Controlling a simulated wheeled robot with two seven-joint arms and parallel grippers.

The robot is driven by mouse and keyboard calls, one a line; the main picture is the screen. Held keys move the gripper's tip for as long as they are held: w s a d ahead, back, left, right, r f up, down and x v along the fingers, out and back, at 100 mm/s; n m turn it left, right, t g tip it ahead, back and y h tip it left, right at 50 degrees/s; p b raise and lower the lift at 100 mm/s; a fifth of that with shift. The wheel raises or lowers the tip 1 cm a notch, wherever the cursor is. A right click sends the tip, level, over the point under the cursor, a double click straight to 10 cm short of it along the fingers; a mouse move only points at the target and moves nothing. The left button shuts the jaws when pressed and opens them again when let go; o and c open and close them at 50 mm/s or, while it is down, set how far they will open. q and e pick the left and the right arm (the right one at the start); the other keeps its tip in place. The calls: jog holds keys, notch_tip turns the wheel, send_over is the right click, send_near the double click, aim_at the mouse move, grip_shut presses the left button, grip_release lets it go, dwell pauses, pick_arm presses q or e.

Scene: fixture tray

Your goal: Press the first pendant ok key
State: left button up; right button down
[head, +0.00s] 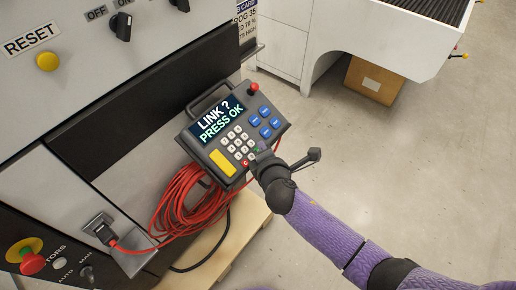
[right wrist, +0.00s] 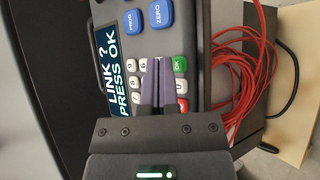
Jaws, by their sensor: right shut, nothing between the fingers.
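The dark grey pendant (head: 200,150) hangs at the cabinet's side in the head view. Its screen (head: 217,118) reads "LINK ? PRESS OK". In the right wrist view the green ok key (right wrist: 180,64) shows just right of my right gripper's fingertips (right wrist: 157,63). The purple fingers are shut and empty, lying over the keypad and covering some keys. A red key (right wrist: 182,104) is on the same side, nearer my palm. In the head view my right gripper (head: 261,149) is at the pendant's lower right. I cannot tell whether the tips touch it. My left gripper is out of view.
Blue keys (head: 265,121) and a red stop button (head: 253,87) are on the pendant, with a yellow pad (head: 222,162) below. A coiled red cable (head: 180,205) hangs under it. The cabinet has a yellow reset button (head: 47,61).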

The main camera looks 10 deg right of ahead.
dwell(0.3)
jog(key=shift+f, duration=0.1)
jog(key=shift+w+a+f+b, duration=0.1)
jog(key=shift+w+f+b, duration=0.05)
jog(key=shift+f+b, duration=0.15)
dwell(0.4)
jog(key=shift+w+a+f+b, duration=0.1)
jog(key=shift+a+f+b, duration=0.05)
jog(key=shift+f+b, duration=0.15)
dwell(0.5)
jog(key=shift+s+d+r+p, duration=0.15)
jog(key=shift+r+p, duration=0.2)
jog(key=shift+p, duration=0.1)
jog(key=shift+s+d+r+p, duration=0.1)
jog(key=shift+r+p, duration=0.25)
jog(key=shift+p, duration=0.1)
